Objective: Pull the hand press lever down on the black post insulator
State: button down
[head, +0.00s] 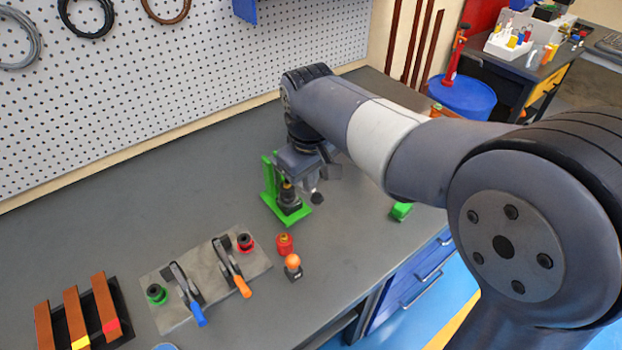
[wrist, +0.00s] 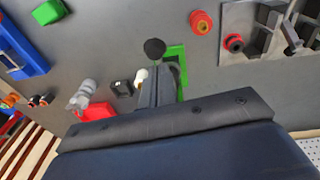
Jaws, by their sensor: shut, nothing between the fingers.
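The green hand press (head: 269,182) stands on the grey bench, with a black post insulator (head: 290,201) on its base. A black round knob (head: 316,199), apparently the lever's end, shows just right of the insulator. In the wrist view the knob (wrist: 154,48) lies just beyond my fingertips, with part of the green press (wrist: 177,54) to its right. My gripper (head: 316,172) is shut and empty, pointing down over the press top. It covers the upper press and most of the lever. Whether the fingers touch the lever I cannot tell.
A red insulator (head: 284,244) and an orange-topped piece (head: 293,264) stand in front of the press. A grey plate (head: 180,318) with two toggle clamps lies front left. A green block (head: 401,211) sits right of the press. The bench left of the press is clear.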

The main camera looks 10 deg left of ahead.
aim_at(314, 195)
jog(key=shift+s+d+f, duration=0.1)
jog(key=shift+f, duration=0.05)
jog(key=b, duration=0.1)
jog(key=f+b, duration=0.1)
jog(key=f, duration=0.1)
jog(key=shift+s+d+t+y+b, duration=0.2)
jog(key=shift+d+t+y+b, duration=0.1)
jog(key=shift+y+b, duration=0.1)
jog(key=shift+s+f, duration=0.15)
jog(key=shift+f, duration=0.3)
jog(key=shift+d, duration=0.1)
